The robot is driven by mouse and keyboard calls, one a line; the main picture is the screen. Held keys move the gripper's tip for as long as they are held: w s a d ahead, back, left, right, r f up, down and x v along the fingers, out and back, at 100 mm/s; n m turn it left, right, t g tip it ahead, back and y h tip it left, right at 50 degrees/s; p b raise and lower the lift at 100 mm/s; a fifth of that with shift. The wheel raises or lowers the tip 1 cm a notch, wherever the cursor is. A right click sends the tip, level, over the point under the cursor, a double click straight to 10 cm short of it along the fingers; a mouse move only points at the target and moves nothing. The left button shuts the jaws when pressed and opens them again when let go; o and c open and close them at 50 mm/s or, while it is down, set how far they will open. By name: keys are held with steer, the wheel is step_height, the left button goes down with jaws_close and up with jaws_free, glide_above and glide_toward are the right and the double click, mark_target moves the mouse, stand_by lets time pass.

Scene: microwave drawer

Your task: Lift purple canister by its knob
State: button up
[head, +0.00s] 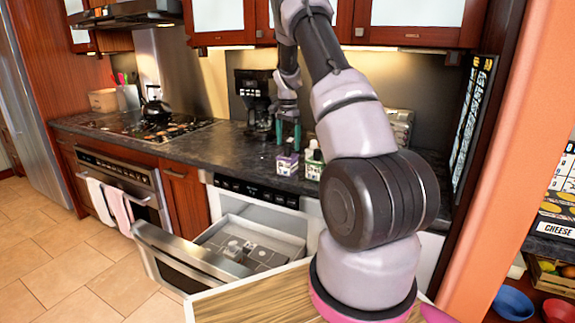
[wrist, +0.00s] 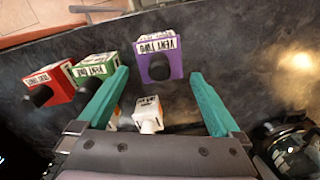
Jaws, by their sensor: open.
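In the head view the purple canister (head: 287,164) is at the counter's front edge. My gripper (wrist: 160,85) is open, with teal fingers spread wide to either side of the canister in the picture. In the head view my gripper (head: 288,135) is just above the canister. Nothing is held. Whether the fingers touch the canister cannot be told.
A green canister (wrist: 92,72) and a red canister (wrist: 48,84) stand left of the purple one in the wrist view. A white canister (wrist: 147,112) lies between the fingers' bases. A coffee maker (head: 254,100) stands behind. The microwave drawer (head: 250,240) below is open.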

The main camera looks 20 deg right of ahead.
mark_target(287, 156)
steer(key=shift+s+a+f, duration=0.1)
steer(key=shift+a+f, duration=0.05)
steer(key=shift+f, duration=1.6)
steer(key=shift+s+a+f, duration=0.1)
steer(key=shift+f, duration=1.65)
steer(key=c, duration=1.2)
